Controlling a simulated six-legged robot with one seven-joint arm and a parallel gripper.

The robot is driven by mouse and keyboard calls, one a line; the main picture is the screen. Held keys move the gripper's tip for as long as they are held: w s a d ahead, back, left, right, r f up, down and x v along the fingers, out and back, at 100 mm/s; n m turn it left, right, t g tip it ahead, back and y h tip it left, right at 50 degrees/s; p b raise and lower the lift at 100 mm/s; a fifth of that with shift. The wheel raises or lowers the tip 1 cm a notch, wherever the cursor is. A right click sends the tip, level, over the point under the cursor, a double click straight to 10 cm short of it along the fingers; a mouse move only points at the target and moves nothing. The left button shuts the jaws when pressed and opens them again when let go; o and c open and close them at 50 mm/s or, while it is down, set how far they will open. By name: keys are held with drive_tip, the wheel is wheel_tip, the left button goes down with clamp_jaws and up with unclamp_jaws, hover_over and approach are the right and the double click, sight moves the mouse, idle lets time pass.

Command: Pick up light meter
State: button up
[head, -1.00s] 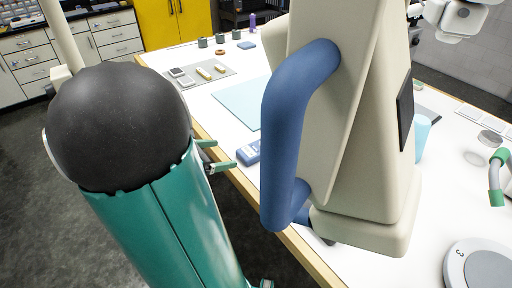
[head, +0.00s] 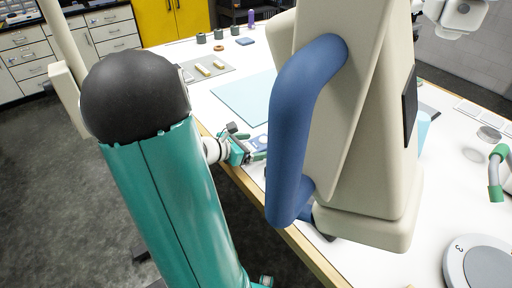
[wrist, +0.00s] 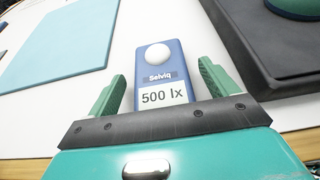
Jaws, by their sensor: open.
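The light meter (wrist: 158,70) is a blue box with a white dome, the label "Selviq" and a display reading "500 lx". It lies on the white table in the wrist view. My gripper (wrist: 160,88) is open, with one green finger on each side of the meter's lower part. A gap shows between each finger and the meter; its lower end is hidden behind my gripper's dark bar. In the head view my gripper (head: 256,153) is at the table's near edge, and a small part of the meter (head: 260,142) shows beside it.
A large beige device with a blue handle (head: 290,130) stands close to the right of my gripper. Its dark base (wrist: 270,50) shows in the wrist view. A light blue mat (head: 245,98) lies flat behind. A grey tray (head: 208,72) with small items is farther back.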

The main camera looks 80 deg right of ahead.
drive_tip(key=c, duration=1.1)
drive_tip(key=shift+c, duration=0.2)
drive_tip(key=shift+r, duration=0.25)
